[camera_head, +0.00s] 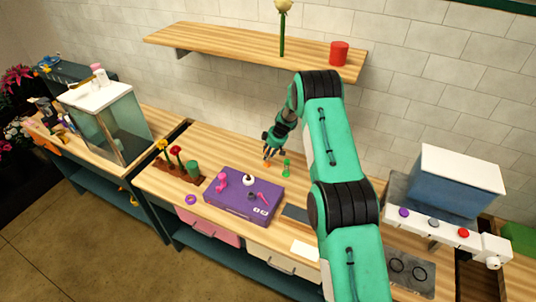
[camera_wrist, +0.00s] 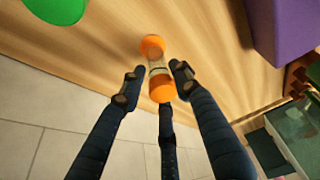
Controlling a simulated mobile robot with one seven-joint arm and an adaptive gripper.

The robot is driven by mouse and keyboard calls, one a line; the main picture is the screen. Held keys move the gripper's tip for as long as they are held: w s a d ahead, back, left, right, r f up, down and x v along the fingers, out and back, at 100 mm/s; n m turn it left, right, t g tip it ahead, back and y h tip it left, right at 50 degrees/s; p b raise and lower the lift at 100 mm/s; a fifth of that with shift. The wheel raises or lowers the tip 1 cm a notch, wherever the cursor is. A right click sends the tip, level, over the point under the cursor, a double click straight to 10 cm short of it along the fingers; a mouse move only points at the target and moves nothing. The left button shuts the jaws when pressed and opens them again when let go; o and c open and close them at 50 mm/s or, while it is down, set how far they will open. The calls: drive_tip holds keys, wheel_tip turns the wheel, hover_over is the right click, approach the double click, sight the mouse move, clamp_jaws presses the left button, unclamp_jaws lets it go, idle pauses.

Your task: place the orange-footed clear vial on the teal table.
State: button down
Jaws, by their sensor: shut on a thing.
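The orange-footed clear vial (camera_wrist: 158,68) shows in the wrist view, with a round orange end at each side of a short clear middle. My gripper (camera_wrist: 157,78) has its dark fingers around it and is shut on it. In the head view my gripper (camera_head: 272,147) is over the back of the middle wooden worktop (camera_head: 228,150), with a bit of orange (camera_head: 267,161) below the fingers. I cannot tell whether the vial touches the wood. The worktops have wooden tops and teal frames (camera_head: 155,222); no wholly teal tabletop shows.
A green vial (camera_head: 287,169) stands just right of my gripper. A purple box (camera_head: 243,196) with small items lies in front. A flower rack (camera_head: 178,172) is to the left. A glass tank (camera_head: 112,125) stands on the left worktop. A wall shelf (camera_head: 240,44) hangs above.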

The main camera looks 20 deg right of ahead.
drive_tip(key=shift+f, duration=0.1)
drive_tip(key=c, duration=1.3)
unclamp_jaws()
drive_tip(key=shift+o, duration=0.2)
drive_tip(key=shift+r, duration=0.25)
drive_tip(key=b+v, duration=0.2)
drive_tip(key=v, duration=0.9)
drive_tip(key=shift+r, duration=0.3)
drive_tip(key=shift+d, duration=0.1)
drive_tip(key=shift+r, duration=0.1)
